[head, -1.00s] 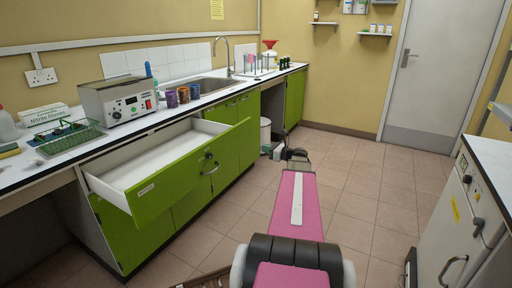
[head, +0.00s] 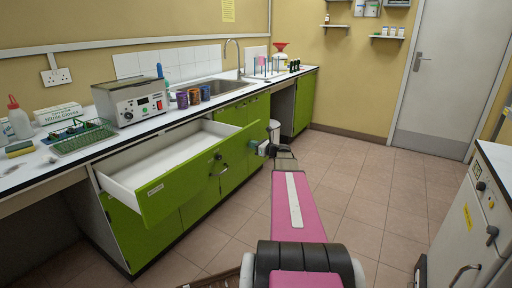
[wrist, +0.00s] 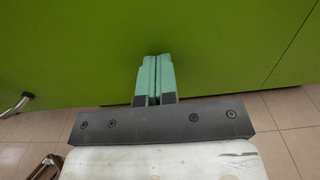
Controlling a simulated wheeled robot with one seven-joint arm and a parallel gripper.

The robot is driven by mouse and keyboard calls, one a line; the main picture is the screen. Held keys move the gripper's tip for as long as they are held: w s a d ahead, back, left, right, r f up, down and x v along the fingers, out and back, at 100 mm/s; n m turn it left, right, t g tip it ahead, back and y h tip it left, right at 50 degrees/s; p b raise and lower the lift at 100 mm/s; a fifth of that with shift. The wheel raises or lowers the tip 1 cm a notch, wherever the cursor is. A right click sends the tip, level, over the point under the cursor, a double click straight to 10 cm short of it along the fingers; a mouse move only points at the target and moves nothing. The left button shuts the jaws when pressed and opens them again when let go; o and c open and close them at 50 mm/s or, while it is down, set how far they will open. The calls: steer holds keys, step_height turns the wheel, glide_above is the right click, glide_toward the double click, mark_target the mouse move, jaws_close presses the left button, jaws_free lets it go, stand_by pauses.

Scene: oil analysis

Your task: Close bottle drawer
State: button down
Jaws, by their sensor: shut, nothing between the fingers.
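The bottle drawer (head: 165,150) stands pulled out from the counter in the head view, with a green front (head: 200,172) and a white, empty-looking inside. Its front carries a metal handle (head: 221,171) and a dark round lock (head: 217,156). My gripper (head: 262,148) is by the right end of the drawer front, on the room side. In the wrist view my gripper (wrist: 155,60) has its two pale green fingers shut together, empty, pointing at a green panel (wrist: 90,45). I cannot tell whether the fingertips touch it.
The counter above holds a grey heated bath (head: 132,98), a green wire basket (head: 80,138), several mugs and a sink (head: 215,87). A white cabinet (head: 465,225) stands at the right.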

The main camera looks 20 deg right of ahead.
stand_by(0.3)
glide_toward(204, 138)
steer(key=w+a+r, duration=0.1)
steer(key=w+a, duration=0.1)
steer(key=w+a+r, duration=0.2)
steer(key=w, duration=0.1)
steer(key=w+a+r, duration=0.2)
steer(key=shift+w, duration=0.25)
steer(key=shift+w+a, duration=0.1)
steer(key=shift+w, duration=0.15)
